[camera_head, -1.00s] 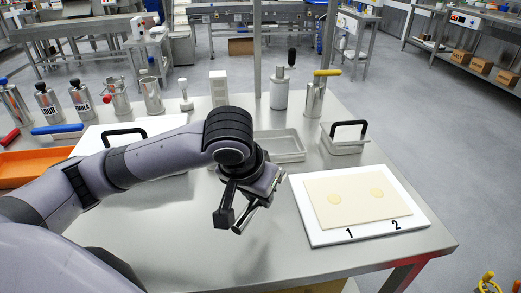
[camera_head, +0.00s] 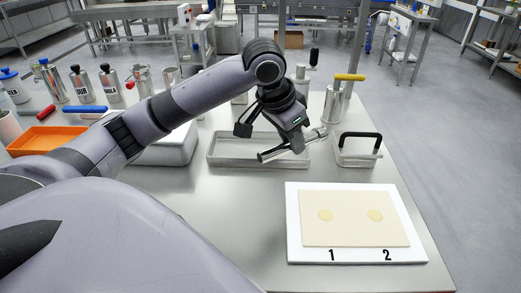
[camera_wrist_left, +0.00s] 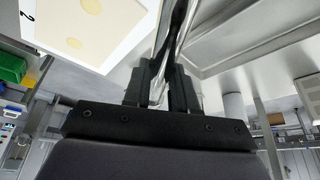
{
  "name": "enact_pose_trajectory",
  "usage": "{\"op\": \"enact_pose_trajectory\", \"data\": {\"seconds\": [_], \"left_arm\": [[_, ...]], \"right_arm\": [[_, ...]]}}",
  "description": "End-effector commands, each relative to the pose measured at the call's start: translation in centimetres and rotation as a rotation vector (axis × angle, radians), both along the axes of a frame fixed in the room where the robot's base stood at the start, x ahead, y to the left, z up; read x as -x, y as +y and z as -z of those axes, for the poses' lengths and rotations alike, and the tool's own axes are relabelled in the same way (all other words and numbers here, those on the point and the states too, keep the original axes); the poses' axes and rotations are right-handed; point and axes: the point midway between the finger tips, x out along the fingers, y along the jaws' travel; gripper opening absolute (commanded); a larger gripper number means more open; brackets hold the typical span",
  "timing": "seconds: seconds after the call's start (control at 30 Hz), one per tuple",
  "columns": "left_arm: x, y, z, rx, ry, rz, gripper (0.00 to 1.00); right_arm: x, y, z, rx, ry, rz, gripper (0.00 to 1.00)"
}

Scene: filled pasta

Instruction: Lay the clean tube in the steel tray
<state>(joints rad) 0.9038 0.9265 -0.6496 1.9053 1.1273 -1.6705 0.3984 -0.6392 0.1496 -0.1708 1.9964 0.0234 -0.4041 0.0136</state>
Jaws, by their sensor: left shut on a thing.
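My left gripper (camera_head: 292,142) is shut on a shiny steel tube (camera_head: 270,155). It holds the tube tilted, its right end higher in the picture, in front of the right part of the steel tray (camera_head: 219,161). I cannot tell the tube's exact height above the tray. The gripper and tube hide part of the tray. In the left wrist view the tube shows as a bright strip (camera_wrist_left: 187,30) between the dark fingers (camera_wrist_left: 168,80), with the tray's edge (camera_wrist_left: 225,62) to its right. My right gripper is not in view.
A white board (camera_head: 294,238) with a dough sheet (camera_head: 350,232) and two filling dots lies in front, marked 1 and 2. An orange tray (camera_head: 45,140) is at left. Bare table lies in front of the tray.

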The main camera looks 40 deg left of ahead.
Motion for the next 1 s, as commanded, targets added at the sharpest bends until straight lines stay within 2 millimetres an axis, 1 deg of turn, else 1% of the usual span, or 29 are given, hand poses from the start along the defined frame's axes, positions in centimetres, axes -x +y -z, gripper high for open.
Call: {"op": "enact_pose_trajectory", "data": {"seconds": [0.03, 0.3, 0.5, 0.6, 0.7, 0.83, 0.93, 1.0], "left_arm": [[-0.6, 1.1, -1.0, 0.000, -0.002, 0.027, 0.00], [-2.3, 6.2, -5.2, -0.007, -0.001, 0.234, 0.00], [-2.9, 9.7, -8.3, -0.013, 0.000, 0.396, 0.00], [-3.0, 11.0, -9.6, -0.016, 0.001, 0.467, 0.00], [-3.0, 12.0, -10.5, -0.021, 0.002, 0.522, 0.00], [-2.9, 12.8, -11.1, -0.024, 0.002, 0.567, 0.00], [-2.9, 13.0, -10.5, -0.025, 0.006, 0.580, 0.00], [-2.8, 13.1, -9.3, -0.025, 0.009, 0.584, 0.00]], "right_arm": [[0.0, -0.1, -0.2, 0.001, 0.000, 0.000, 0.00], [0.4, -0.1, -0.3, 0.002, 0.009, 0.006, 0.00], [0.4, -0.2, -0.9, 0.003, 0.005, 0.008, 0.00], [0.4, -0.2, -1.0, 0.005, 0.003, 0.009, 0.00], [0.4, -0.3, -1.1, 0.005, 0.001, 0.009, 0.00], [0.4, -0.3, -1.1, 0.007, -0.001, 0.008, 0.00], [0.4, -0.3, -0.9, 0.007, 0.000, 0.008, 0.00], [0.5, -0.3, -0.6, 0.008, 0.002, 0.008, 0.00]]}}
